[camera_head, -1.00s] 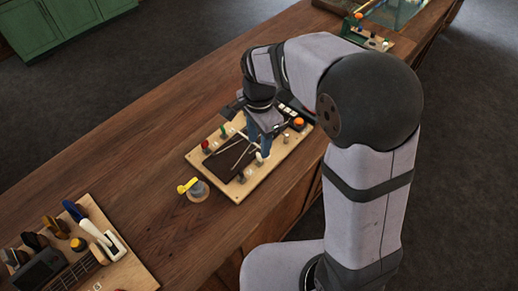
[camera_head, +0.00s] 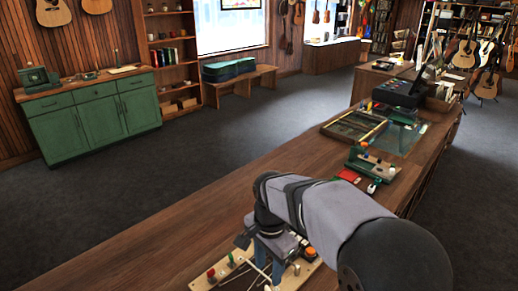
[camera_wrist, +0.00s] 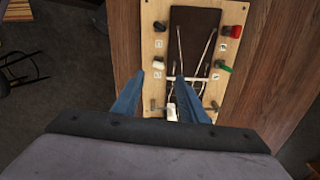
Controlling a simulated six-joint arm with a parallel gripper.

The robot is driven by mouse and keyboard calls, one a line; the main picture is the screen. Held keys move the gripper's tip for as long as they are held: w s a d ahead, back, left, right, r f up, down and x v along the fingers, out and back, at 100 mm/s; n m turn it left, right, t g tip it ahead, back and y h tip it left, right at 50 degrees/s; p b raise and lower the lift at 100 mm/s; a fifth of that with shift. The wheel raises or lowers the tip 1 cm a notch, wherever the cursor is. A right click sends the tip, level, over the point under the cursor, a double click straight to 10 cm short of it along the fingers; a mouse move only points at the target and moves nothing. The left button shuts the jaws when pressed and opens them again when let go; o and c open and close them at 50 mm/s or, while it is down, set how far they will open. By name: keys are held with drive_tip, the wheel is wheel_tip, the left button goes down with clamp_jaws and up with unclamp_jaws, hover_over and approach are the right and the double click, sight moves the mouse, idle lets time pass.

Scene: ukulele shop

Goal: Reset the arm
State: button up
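My gripper (camera_wrist: 160,76) shows in the wrist view as two blue fingers standing apart, with no object visibly held between them. It points down over a light wooden board (camera_wrist: 153,45) on the counter. The board carries a dark pad (camera_wrist: 193,22), thin metal rods and coloured knobs, including a red one (camera_wrist: 236,31) and a green one (camera_wrist: 223,67). In the head view my gripper is low in the picture above the same board (camera_head: 207,284), and my arm covers part of it. I cannot tell whether the fingers touch anything on the board.
The wooden counter (camera_head: 190,215) runs up to the right. Farther along it are a green fixture (camera_head: 372,163), a red item (camera_head: 349,176), a shallow tray (camera_head: 352,128) and a dark register (camera_head: 398,92). A green cabinet (camera_head: 95,120) stands across open grey floor (camera_head: 240,130).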

drive_tip(key=f+n, duration=0.1)
drive_tip(key=n, duration=0.1)
drive_tip(key=f+n, duration=0.1)
drive_tip(key=n, duration=0.4)
drive_tip(key=shift+s+d+f+n, duration=0.1)
drive_tip(key=shift+s+f+n, duration=0.15)
drive_tip(key=shift+f+n, duration=0.15)
drive_tip(key=s+f+n, duration=0.1)
drive_tip(key=s+d+f+n, duration=0.1)
drive_tip(key=s, duration=0.1)
drive_tip(key=s+d+f+n, duration=0.1)
drive_tip(key=s+n, duration=0.1)
drive_tip(key=shift+f, duration=0.25)
drive_tip(key=s+d+m, duration=0.1)
drive_tip(key=s+d, duration=0.8)
drive_tip(key=d, duration=0.1)
drive_tip(key=shift+m, duration=0.3)
